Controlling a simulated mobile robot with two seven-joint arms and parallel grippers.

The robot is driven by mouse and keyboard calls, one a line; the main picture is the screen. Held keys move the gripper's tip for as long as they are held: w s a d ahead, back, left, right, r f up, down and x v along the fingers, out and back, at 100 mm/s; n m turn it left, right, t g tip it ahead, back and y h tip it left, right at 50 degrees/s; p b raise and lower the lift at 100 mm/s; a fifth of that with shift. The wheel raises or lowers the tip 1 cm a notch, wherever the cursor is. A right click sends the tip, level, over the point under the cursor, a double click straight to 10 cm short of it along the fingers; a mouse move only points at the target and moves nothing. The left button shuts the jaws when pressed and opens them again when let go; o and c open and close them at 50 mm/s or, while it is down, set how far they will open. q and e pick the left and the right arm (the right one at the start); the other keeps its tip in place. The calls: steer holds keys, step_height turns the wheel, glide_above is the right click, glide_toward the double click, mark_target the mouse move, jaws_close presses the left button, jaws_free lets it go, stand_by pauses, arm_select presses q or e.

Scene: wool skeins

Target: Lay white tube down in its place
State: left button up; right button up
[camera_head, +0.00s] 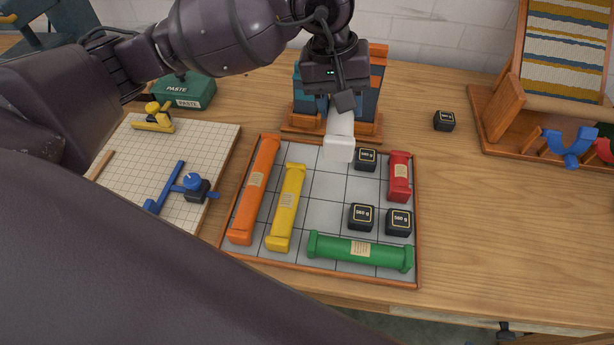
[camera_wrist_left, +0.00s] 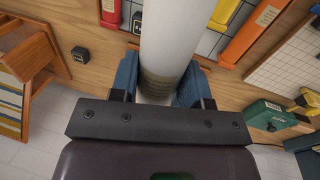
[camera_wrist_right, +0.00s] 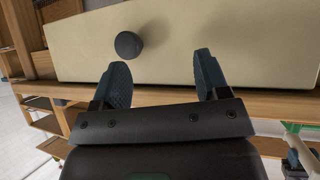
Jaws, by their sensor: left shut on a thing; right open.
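My left gripper (camera_head: 343,103) is shut on the white tube (camera_head: 339,141) and holds it above the back of the gridded tray (camera_head: 318,194). In the left wrist view the white tube (camera_wrist_left: 170,40) runs away from between the blue fingers, with a tan label near them. The tray holds an orange tube (camera_head: 254,190), a yellow tube (camera_head: 286,206), a green tube (camera_head: 360,252) and a red tube (camera_head: 400,178). Its middle squares are bare. My right gripper (camera_wrist_right: 160,85) is open and empty, facing a pale panel with a dark knob; it is not in the head view.
Three black weights sit in the tray: one at the back (camera_head: 366,160), two toward the front right (camera_head: 360,217) (camera_head: 398,222). Another weight (camera_head: 444,121) lies right on the table. A rack (camera_head: 378,100) stands behind the tray, a gridded board (camera_head: 215,160) to its left, a loom (camera_head: 500,110) at right.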

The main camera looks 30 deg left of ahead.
arm_select(q)
steer(key=shift+s+a+f+m, duration=0.15)
steer(key=shift+a+m, duration=0.15)
steer(key=shift+a, duration=0.2)
steer(key=b, duration=0.1)
glide_above(331, 186)
steer(key=f, duration=1.5)
steer(key=shift+s+a, duration=0.1)
steer(key=shift+a, duration=0.25)
steer(key=shift+f, duration=0.35)
steer(key=x, duration=0.2)
steer(key=b+x, duration=0.1)
steer(key=x, duration=0.1)
steer(key=shift+s+a, duration=0.15)
steer(key=shift+a, duration=0.25)
arm_select(e)
steer(key=shift+w+a+f, duration=0.1)
steer(key=shift+a+f, duration=0.15)
steer(key=shift+f, duration=0.55)
arm_select(q)
steer(key=shift+f, duration=0.1)
arm_select(e)
steer(key=shift+d, duration=0.1)
